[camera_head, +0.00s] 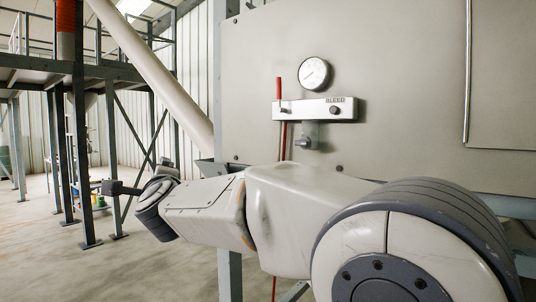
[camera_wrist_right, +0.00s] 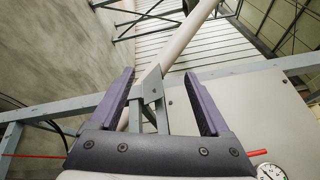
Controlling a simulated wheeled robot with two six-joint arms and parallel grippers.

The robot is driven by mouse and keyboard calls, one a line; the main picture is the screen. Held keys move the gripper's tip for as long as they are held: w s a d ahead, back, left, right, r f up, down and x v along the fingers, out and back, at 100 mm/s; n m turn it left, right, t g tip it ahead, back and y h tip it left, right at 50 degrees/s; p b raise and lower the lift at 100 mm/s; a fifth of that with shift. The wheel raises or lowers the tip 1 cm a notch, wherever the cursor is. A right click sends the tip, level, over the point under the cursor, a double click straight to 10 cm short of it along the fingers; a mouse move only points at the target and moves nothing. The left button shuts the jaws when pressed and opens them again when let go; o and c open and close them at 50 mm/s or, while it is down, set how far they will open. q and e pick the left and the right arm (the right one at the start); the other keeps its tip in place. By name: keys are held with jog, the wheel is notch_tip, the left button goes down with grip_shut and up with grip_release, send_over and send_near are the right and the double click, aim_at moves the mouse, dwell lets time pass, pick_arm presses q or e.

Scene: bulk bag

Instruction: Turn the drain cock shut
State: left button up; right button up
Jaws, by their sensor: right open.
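A pale valve block (camera_head: 315,109) with a label that seems to read BLEED is mounted on the large grey panel. An upright red handle or rod (camera_head: 280,88) stands at its left end, and a dark round knob (camera_head: 334,110) sits at its right. A small grey fitting (camera_head: 304,142) hangs under the block. I cannot tell which part is the drain cock or how far it is turned. My right gripper (camera_head: 112,187) is left of and below the block, clear of it. In the right wrist view its jaws (camera_wrist_right: 160,78) are spread and empty. My left gripper is not in view.
A round gauge (camera_head: 314,74) is above the block; it also shows in the right wrist view (camera_wrist_right: 271,172). A grey frame post (camera_head: 229,275) stands below the panel. A sloping pale pipe (camera_head: 155,75) and a steel platform (camera_head: 70,70) are at left.

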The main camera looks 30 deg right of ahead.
jog(key=d+r+m+h, duration=0.5)
jog(key=d+m+h, duration=0.2)
jog(key=d+m, duration=0.2)
jog(key=m+g+h, duration=0.8)
jog(key=m+g, duration=0.3)
jog(key=m, duration=0.7)
send_near(300, 143)
jog(key=p+x, duration=0.2)
jog(key=x, duration=0.6)
jog(key=shift+d+r+p, duration=0.1)
jog(key=shift+p, duration=0.2)
jog(key=shift+w+d, duration=0.25)
jog(key=shift+d, duration=0.3)
grip_shut()
